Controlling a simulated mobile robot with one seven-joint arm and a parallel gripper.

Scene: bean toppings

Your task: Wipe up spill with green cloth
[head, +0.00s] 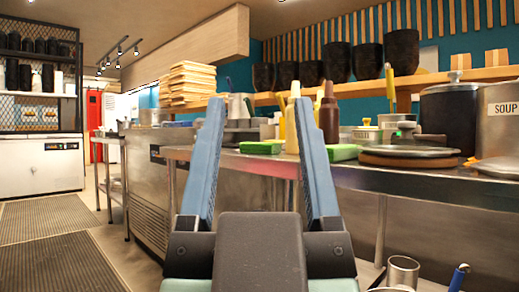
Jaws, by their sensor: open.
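My gripper (259,105) is in the foreground, its two blue fingers spread wide with nothing between them. Two flat green items lie on the steel counter (420,180) beyond it. One green item (261,147) shows between my fingers, and a second green item (343,152) sits just right of the right finger. I cannot tell which of them is the green cloth. My gripper appears apart from both. I cannot make out a spill; much of the countertop is seen edge-on or hidden by objects.
Sauce bottles (329,112) stand between the green items. A brown round board (408,160) with a lid, a black pot (450,115) and a soup pot (502,120) crowd the right. A metal cup (402,271) is at lower right. Floor mats (55,265) lie at left.

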